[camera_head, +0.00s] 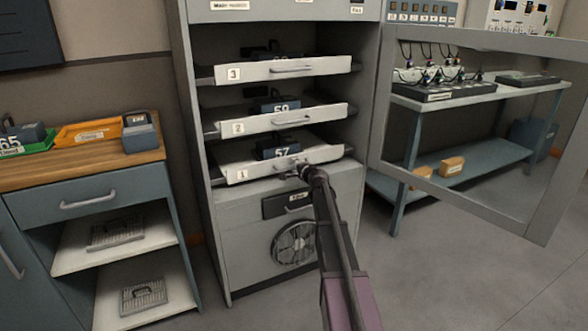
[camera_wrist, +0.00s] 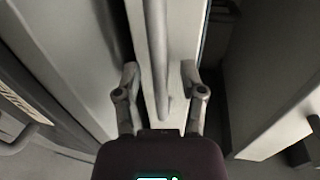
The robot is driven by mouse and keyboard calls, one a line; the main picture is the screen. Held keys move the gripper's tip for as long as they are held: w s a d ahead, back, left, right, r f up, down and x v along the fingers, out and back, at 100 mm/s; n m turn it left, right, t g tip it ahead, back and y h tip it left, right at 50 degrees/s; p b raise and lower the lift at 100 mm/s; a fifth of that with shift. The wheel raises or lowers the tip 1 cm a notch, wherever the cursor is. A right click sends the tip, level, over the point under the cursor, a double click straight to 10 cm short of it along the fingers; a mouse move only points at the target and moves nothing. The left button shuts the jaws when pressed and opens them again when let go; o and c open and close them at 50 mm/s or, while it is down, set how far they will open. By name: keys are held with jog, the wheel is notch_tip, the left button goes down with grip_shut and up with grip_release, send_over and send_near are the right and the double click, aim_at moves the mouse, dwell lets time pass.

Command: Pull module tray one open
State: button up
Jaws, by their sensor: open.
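Module tray one (camera_head: 245,174) is the lowest of three white-fronted trays in the grey cabinet, marked "1", with a module labelled 57 (camera_head: 278,148) on it. My gripper (camera_head: 304,169) is at the right part of its front, by the tray's bar handle. In the wrist view my gripper (camera_wrist: 162,82) is open, with one finger on each side of the bar handle (camera_wrist: 158,50). The handle runs between the fingers, and a gap shows on both sides. The tray front (camera_wrist: 182,40) lies behind the handle.
Tray two (camera_head: 240,125) and tray three (camera_head: 255,71) sit above. The cabinet's framed door (camera_head: 545,215) stands open at the right. A wood-topped workbench (camera_head: 70,172) is at the left. Below tray one are a dark handled panel (camera_head: 280,207) and a fan (camera_head: 295,243). Floor in front is clear.

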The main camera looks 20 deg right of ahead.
grip_shut()
jog(key=shift+s, duration=0.1)
dwell(0.4)
